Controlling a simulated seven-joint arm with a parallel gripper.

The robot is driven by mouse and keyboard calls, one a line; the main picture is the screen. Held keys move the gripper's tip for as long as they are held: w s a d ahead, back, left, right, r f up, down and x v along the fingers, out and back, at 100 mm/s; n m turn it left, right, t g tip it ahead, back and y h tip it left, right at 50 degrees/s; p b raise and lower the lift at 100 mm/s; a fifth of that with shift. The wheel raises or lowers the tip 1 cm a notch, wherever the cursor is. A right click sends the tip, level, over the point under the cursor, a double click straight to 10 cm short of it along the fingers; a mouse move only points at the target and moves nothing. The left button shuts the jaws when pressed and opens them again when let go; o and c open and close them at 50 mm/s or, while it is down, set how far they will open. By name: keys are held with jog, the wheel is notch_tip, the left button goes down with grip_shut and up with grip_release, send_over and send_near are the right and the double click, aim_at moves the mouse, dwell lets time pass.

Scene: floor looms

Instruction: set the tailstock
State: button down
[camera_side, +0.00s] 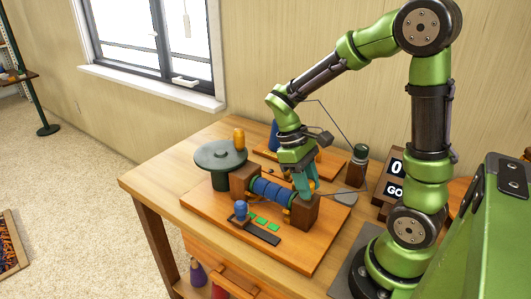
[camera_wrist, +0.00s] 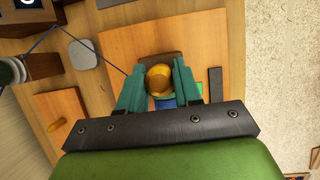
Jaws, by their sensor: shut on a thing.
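The tailstock (camera_side: 304,213) is a brown block at the right end of a blue roller (camera_side: 270,191) on an orange wooden board. A yellow knob (camera_wrist: 158,80) sits at the tailstock, and the brown block shows just behind it in the wrist view (camera_wrist: 160,57). My gripper (camera_side: 306,190) is down at the tailstock with its teal fingers on either side of the knob, shut on it; it also shows in the wrist view (camera_wrist: 158,72). The fingers hide most of the knob in the side view. A brown block (camera_side: 243,180) holds the roller's left end.
A blue-topped peg (camera_side: 240,212), green tiles (camera_side: 262,221) and a dark strip (camera_side: 262,235) lie in front. A dark-capped post (camera_side: 357,163) and counter sign (camera_side: 392,178) stand right, with a thread nearby.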

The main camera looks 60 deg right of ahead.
jog(key=shift+s, duration=1.95)
jog(key=c, duration=0.8)
grip_release()
jog(key=shift+w, duration=0.1)
jog(key=v, duration=1.7)
